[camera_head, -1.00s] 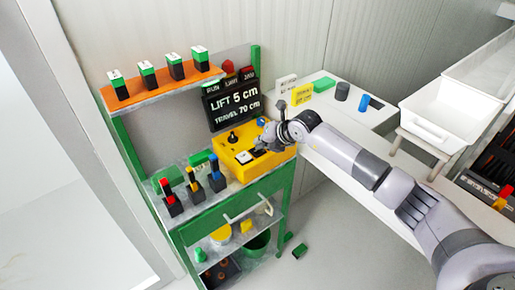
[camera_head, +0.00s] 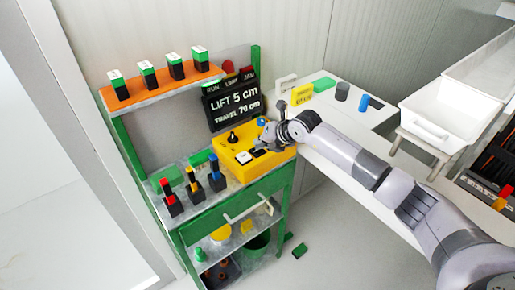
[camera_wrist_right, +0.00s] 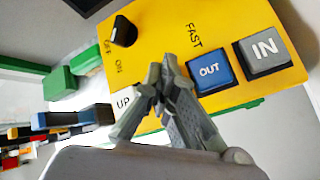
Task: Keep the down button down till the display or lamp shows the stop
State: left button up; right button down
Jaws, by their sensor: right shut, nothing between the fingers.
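The yellow control box (camera_head: 262,160) stands on the green bench, with a white button (camera_head: 244,157) and a black button (camera_head: 259,152) on top. My right gripper (camera_wrist_right: 160,78) is shut and empty, its fingertips over the panel beside the UP button (camera_wrist_right: 124,100). The down button is not readable; the fingers hide that part of the panel, so contact is unclear. The black display (camera_head: 233,104) reads LIFT 5 cm and TRAVEL 70 cm. Small lamps (camera_head: 228,67) sit above it; which are lit is hard to tell. My left gripper is not in view.
Upright switches (camera_head: 193,183) stand left of the box. A white table (camera_head: 325,100) lies to the right.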

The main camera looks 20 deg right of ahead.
dwell(0.8)
jog(key=shift+r+p, duration=0.55)
jog(key=shift+r, duration=0.4)
jog(key=shift+r, duration=0.1)
notch_tip(320, 180, up, 5)
jog(key=p, duration=0.3)
